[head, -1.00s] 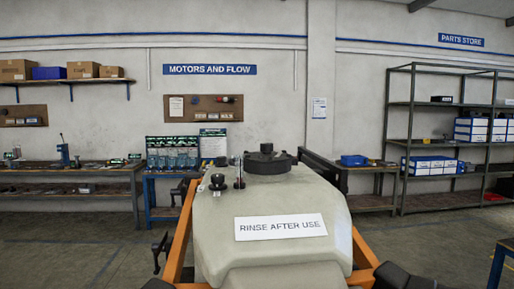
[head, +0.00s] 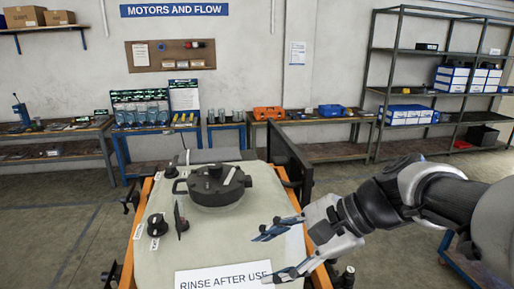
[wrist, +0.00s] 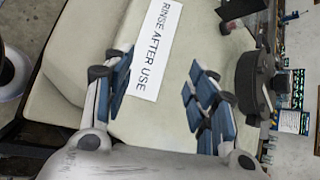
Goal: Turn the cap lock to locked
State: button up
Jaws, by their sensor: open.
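A big black round cap (head: 215,186) sits on top of the pale green tank (head: 225,235). It has a side lug at its left and a pale bar (head: 229,176) across its top. In the wrist view the cap (wrist: 247,85) is at the right. A small black knob (head: 157,223) and a dark upright lever (head: 181,219) stand left of and in front of the cap, with small labels I cannot read. My gripper (head: 268,257) is open and empty above the tank's right front, apart from the cap. In the wrist view its blue-padded fingers (wrist: 160,78) spread above the tank.
A white "RINSE AFTER USE" label (head: 224,277) is on the tank's front. An orange frame (head: 292,222) surrounds the tank, and a dark upright panel (head: 290,165) stands behind its right side. Benches with an orange case (head: 268,113) and shelves (head: 440,85) line the back wall.

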aim_at(222, 167)
jog(key=w+r+m+y, duration=0.1)
jog(key=w+m, duration=0.1)
jog(key=w, duration=0.1)
jog(key=w+r+m+y, duration=0.1)
jog(key=w+y, duration=0.1)
jog(key=w, duration=0.2)
jog(key=w+r+m+t+y, duration=0.1)
jog(key=w+m+y, duration=0.1)
jog(key=w, duration=0.2)
jog(key=shift+a+r+m, duration=0.25)
jog(key=shift+a+m, duration=0.05)
jog(key=shift+a, duration=0.05)
jog(key=w+m+y, duration=0.1)
jog(key=w, duration=0.1)
jog(key=w+d+r+m+t+y, duration=0.1)
jog(key=w, duration=0.1)
jog(key=w+d+r+m, duration=0.1)
jog(key=w, duration=0.1)
jog(key=shift+w+d+t+y, duration=0.1)
jog(key=shift+w+t+y, duration=0.2)
jog(key=shift+t+y, duration=0.1)
jog(key=shift+w+m, duration=0.15)
jog(key=shift+m, duration=0.15)
jog(key=x, duration=1.7)
jog(key=shift+a+r, duration=0.2)
